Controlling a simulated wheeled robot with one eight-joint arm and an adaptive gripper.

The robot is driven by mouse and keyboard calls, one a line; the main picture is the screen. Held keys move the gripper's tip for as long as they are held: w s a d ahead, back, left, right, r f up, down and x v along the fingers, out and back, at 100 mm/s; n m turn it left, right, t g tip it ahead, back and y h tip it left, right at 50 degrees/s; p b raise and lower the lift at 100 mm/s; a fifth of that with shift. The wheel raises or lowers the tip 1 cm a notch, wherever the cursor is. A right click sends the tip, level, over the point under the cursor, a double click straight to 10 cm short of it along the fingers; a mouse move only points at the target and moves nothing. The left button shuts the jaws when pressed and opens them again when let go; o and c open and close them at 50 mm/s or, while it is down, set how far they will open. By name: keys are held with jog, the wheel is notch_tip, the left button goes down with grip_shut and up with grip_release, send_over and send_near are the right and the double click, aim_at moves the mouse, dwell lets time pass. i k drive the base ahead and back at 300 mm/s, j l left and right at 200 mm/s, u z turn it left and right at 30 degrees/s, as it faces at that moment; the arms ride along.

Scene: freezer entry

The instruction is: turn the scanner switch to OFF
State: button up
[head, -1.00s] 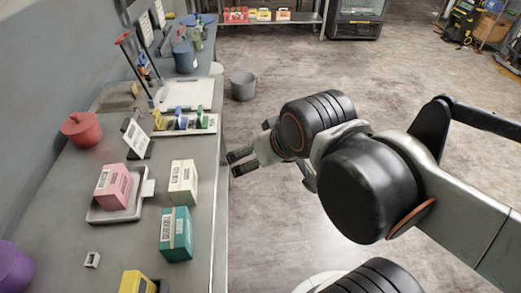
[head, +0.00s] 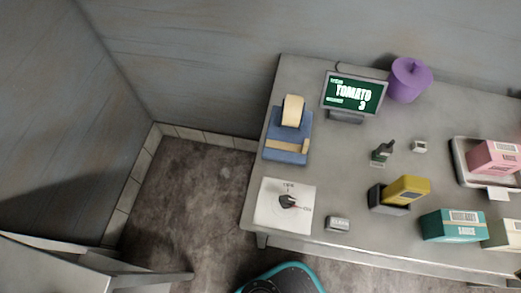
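A rotary switch (head: 287,201) with a dark knob sits on a white square plate (head: 268,218) at the table's near left corner in the head view. More small lettering is above the knob; I cannot read either label surely. A yellow and black device (head: 405,188), perhaps the scanner, rests in a dark holder right of the plate. My gripper is out of view.
Bare floor (head: 195,190) lies left of the table.

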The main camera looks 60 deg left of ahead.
aim_at(287, 201)
jog(key=k+u, duration=0.15)
jog(key=u, duration=2)
jog(key=k+j, duration=0.15)
jog(key=j, duration=0.2)
jog(key=k+j, duration=0.1)
jog(key=j, duration=0.2)
jog(key=i, duration=0.15)
jog(key=k, duration=0.25)
